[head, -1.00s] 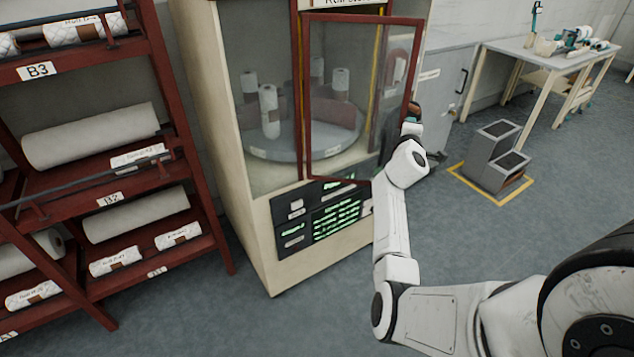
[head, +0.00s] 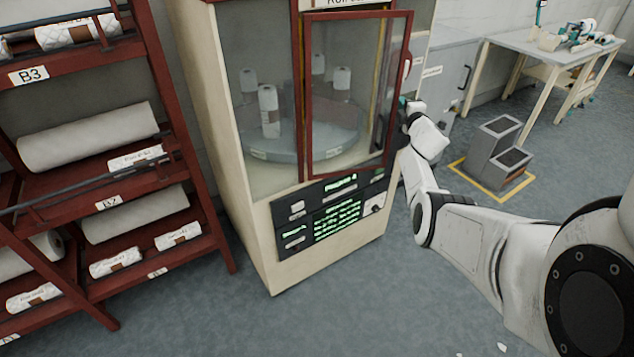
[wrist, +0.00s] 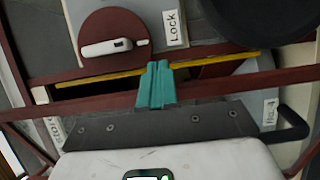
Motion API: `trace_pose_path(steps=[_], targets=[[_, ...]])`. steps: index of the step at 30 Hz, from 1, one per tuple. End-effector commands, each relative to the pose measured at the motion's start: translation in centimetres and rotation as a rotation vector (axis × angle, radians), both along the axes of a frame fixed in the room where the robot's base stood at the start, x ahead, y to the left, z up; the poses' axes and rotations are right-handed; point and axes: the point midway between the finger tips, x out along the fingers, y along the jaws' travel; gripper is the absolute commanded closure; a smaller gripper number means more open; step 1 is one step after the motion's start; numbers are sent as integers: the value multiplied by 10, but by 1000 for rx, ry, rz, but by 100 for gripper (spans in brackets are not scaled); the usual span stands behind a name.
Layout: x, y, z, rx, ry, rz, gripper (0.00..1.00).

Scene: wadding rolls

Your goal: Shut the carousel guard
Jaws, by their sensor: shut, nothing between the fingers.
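The carousel guard (head: 347,172) is a red-framed clear door on the front of the cream cabinet (head: 262,230). It stands partly open, with its free edge at the right apart from the cabinet front. Behind it the round carousel (head: 285,145) carries several upright white rolls (head: 269,110). My gripper (head: 403,102) is at the guard's free right edge, mostly hidden by my wrist in the head view. In the wrist view its teal fingers (wrist: 155,85) are together and empty, overlapping the red frame bar (wrist: 215,88). Whether they touch it is unclear.
A red disc with a white handle (wrist: 112,45), labelled "Lock", sits beyond the frame. A red rack of rolls (head: 190,165) stands left. A grey step unit (head: 490,150) stands in a yellow floor outline at right, before a table (head: 550,52).

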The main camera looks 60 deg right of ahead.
Motion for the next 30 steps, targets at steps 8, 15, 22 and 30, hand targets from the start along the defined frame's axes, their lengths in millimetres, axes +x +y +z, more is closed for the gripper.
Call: trace_pose_path(steps=[8,15,22,30], targets=[[15,-18,-7,0,0,-1,100],[23,-27,-3,1,-1,-2,100],[26,-29,-1,1,1,-4,100],[26,-29,-1,1,1,-4,100]])
